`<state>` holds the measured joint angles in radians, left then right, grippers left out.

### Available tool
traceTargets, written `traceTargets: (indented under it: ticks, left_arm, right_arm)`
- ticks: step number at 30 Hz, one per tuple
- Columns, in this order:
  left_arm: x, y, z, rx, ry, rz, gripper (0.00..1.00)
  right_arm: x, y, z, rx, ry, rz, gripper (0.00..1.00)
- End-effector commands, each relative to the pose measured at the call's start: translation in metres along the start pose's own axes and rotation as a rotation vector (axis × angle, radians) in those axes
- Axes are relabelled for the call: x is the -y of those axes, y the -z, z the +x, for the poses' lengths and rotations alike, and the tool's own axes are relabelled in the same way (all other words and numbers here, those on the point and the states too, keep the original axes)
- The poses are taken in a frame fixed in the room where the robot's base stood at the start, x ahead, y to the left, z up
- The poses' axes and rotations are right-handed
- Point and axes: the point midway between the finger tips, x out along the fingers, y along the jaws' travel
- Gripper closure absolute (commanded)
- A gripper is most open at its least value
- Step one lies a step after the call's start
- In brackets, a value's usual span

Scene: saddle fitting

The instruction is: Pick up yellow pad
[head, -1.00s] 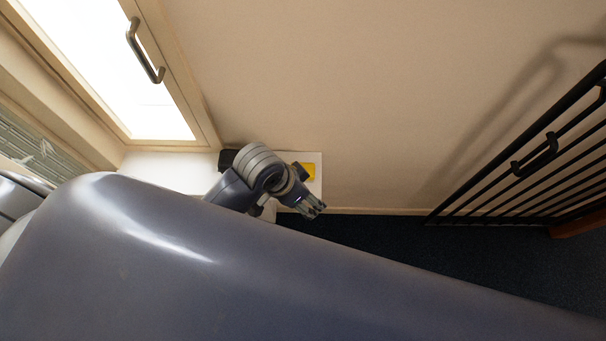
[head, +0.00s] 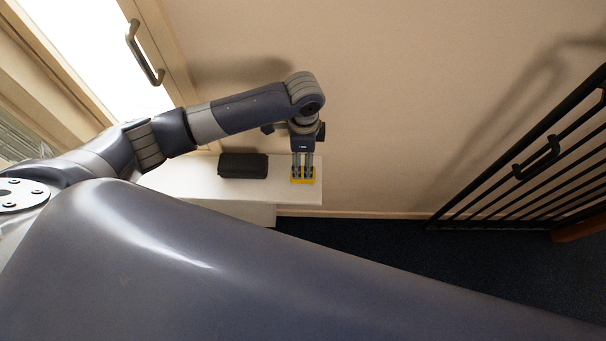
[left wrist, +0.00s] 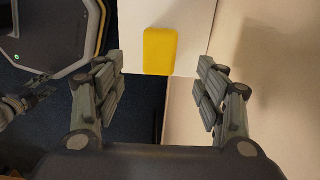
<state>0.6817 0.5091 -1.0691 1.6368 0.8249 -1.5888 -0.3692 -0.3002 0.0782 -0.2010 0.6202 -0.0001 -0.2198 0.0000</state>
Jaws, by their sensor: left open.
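The yellow pad (head: 303,180) lies on the white shelf (head: 190,183) near its right end, partly hidden behind my left gripper's fingers in the head view. My left gripper (head: 303,172) points down above the pad, fingers apart. In the left wrist view the pad (left wrist: 160,51) shows whole, ahead of and between the open fingertips (left wrist: 160,72), with nothing held between them. I cannot tell the exact height of the fingertips over the pad. My right gripper is not seen in the head view.
A dark block (head: 243,165) sits on the shelf left of the pad. The wall (head: 400,110) rises right behind the shelf. A window frame with a handle (head: 145,55) is at the upper left. A black railing (head: 530,170) stands at the right, with dark floor (head: 370,232) between.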

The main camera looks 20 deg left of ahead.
Motion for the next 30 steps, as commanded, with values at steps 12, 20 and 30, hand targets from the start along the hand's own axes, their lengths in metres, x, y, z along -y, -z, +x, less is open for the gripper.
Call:
traceTargets:
  ticks: [12,20,30]
  left_arm:
    - [-0.001,0.000,0.051,0.000,-0.001,0.000,0.35]
    - [-0.001,0.000,0.088,0.000,-0.001,0.000,0.35]
    - [-0.001,-0.001,0.098,-0.001,0.001,0.001,0.35]
  right_arm:
    - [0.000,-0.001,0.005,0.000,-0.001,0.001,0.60]
    - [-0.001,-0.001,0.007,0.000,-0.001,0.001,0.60]
    - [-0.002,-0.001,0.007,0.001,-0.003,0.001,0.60]
